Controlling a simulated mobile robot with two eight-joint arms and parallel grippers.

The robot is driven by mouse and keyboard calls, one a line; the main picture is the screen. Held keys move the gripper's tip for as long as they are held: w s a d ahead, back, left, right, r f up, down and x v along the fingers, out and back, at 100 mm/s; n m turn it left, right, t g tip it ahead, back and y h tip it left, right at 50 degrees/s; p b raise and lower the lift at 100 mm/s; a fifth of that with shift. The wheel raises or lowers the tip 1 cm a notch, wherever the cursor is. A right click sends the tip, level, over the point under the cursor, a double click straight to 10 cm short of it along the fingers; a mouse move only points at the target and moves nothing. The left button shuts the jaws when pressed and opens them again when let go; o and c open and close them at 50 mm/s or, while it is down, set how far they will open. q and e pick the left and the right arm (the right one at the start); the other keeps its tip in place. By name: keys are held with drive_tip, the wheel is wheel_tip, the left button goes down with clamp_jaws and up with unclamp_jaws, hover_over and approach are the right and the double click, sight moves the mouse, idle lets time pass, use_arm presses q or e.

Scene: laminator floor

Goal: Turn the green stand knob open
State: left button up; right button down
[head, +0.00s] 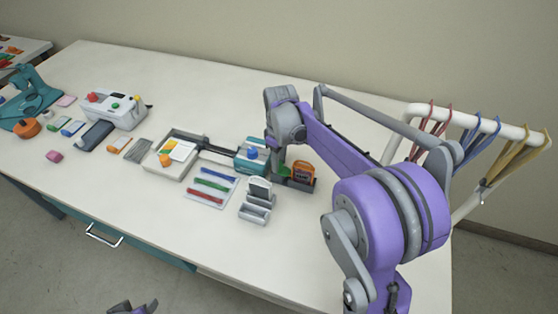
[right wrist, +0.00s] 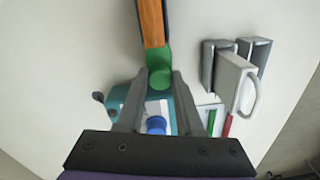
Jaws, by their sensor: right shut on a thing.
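The green stand knob (right wrist: 160,76) shows between my right gripper's fingertips in the right wrist view. Only a sliver of it shows in the head view (head: 284,170), behind the fingers. My right gripper (right wrist: 160,80) is shut on the knob, pointing down over it; it also shows in the head view (head: 274,150). A teal unit with a blue knob (right wrist: 156,124) lies just below the green knob in the wrist view. A part of my left arm (head: 134,307) shows at the bottom edge of the head view; its jaws cannot be made out.
Grey-white holders (head: 256,204) and a card with coloured strips (head: 210,186) lie in front. A white machine (head: 117,108) stands left. A rail with coloured loops (head: 470,118) is right.

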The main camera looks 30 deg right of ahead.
drive_tip(key=m, duration=0.3)
drive_tip(key=shift+m+b, duration=0.3)
drive_tip(key=shift+m, duration=0.1)
drive_tip(key=m, duration=0.4)
drive_tip(key=shift+m, duration=0.3)
drive_tip(key=m+b, duration=0.1)
drive_tip(key=m, duration=0.3)
drive_tip(key=shift+a+m, duration=0.1)
drive_tip(key=shift+m, duration=2.3)
drive_tip(key=c, duration=0.6)
unclamp_jaws()
drive_tip(key=shift+o, duration=0.2)
wheel_tip(320, 180, up, 11)
